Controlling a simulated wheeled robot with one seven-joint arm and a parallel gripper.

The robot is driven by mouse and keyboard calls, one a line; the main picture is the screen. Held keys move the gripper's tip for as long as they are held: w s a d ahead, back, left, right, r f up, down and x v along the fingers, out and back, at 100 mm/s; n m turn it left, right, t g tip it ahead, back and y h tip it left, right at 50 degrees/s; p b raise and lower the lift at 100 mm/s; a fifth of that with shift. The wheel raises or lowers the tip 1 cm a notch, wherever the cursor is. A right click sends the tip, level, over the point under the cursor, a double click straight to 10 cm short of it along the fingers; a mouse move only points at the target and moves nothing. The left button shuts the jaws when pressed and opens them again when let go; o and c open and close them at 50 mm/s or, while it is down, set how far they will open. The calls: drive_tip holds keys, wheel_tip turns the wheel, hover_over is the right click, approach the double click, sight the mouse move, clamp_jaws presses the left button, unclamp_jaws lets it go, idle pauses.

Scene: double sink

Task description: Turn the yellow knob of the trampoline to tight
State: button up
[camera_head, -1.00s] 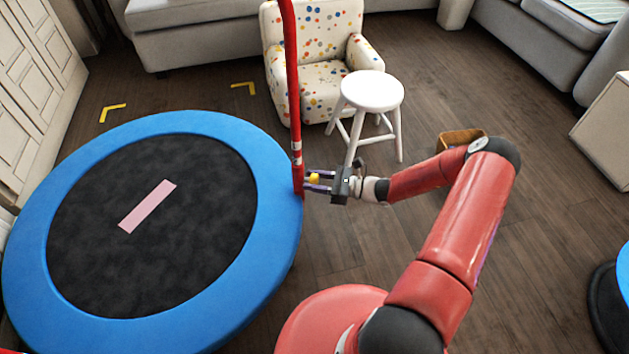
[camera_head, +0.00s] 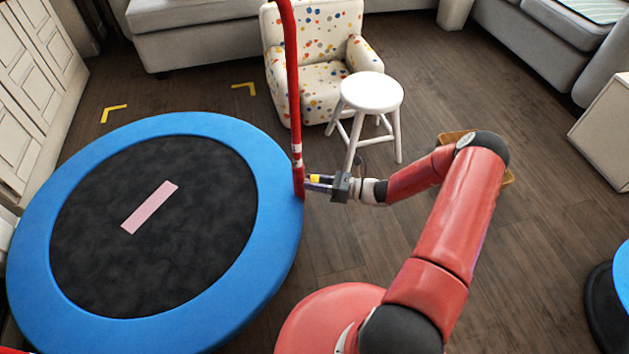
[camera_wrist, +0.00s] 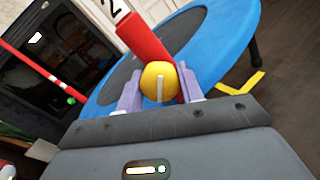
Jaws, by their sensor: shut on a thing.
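The trampoline (camera_head: 272,215) has a blue rim and a black mat, and stands at the left in the head view. A red pole (camera_head: 292,80) rises at its right edge. The yellow knob (camera_wrist: 159,82) is on the red pole in the wrist view, with a pale vertical mark on its face. In the head view the knob (camera_head: 315,178) is a small yellow spot. My gripper (camera_head: 318,183) reaches the pole from the right. Its purple fingers (camera_wrist: 161,90) are shut on the knob, one on each side.
A white stool (camera_head: 372,92) stands just behind my gripper, in front of a dotted armchair (camera_head: 318,90). A brown box (camera_head: 452,138) is partly hidden behind my arm. Grey sofas (camera_head: 200,38) line the back.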

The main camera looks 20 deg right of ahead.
drive_tip(key=shift+d+m, duration=0.1)
drive_tip(key=shift+m, duration=0.5)
drive_tip(key=o, duration=1)
drive_tip(key=v, duration=0.7)
drive_tip(key=shift+d, duration=0.35)
drive_tip(key=shift+s, duration=0.15)
